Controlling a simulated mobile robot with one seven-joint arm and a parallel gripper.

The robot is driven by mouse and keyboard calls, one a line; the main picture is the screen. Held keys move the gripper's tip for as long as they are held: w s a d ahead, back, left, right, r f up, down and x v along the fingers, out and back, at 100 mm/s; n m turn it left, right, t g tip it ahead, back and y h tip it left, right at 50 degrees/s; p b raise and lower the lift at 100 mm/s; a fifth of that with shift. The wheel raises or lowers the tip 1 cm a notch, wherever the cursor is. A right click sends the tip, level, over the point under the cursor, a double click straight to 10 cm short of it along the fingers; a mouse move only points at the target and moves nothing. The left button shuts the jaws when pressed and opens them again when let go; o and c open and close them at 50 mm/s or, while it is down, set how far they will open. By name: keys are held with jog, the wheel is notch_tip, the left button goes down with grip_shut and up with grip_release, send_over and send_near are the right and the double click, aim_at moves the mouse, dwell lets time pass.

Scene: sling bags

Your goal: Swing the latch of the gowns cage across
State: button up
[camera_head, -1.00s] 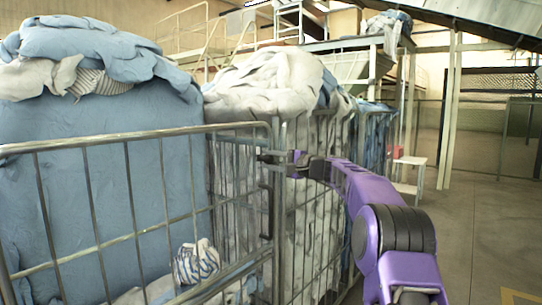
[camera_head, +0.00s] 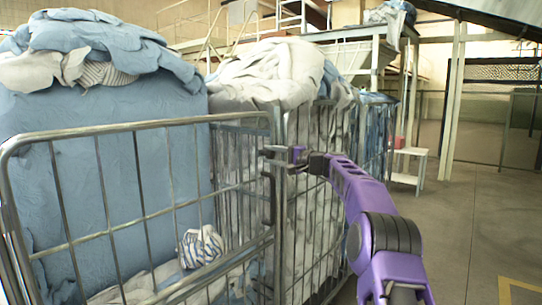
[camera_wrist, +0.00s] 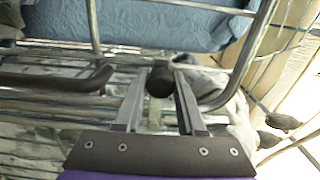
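The gowns cage, which I take to be the wire cage in front of me (camera_head: 150,128), has a metal-bar front panel. Its dark latch (camera_head: 266,153) sits near the panel's upper right corner. My gripper (camera_head: 290,157) reaches it from the right on the purple arm. In the wrist view, the black round latch knob (camera_wrist: 160,82) sits between my fingertips (camera_wrist: 161,90). The knob nearly fills the gap, and the fingers appear shut on it. A dark curved bar (camera_wrist: 60,80) runs at the left there. The far sides of the fingertips are hidden.
Blue and white laundry (camera_head: 100,40) is piled high behind the front cage. A second cage with pale cloth (camera_head: 318,190) stands right beside it. A white stool (camera_head: 408,165) stands farther back. Open floor (camera_head: 475,220) lies at the right.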

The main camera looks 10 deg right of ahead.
jog(key=o, duration=0.4)
jog(key=shift+f, duration=0.1)
jog(key=shift+d, duration=0.1)
jog(key=shift+s+d, duration=0.2)
jog(key=shift+d, duration=0.05)
jog(key=b+v, duration=0.3)
jog(key=v, duration=1.3)
jog(key=shift+s+d, duration=0.15)
jog(key=shift+s, duration=0.15)
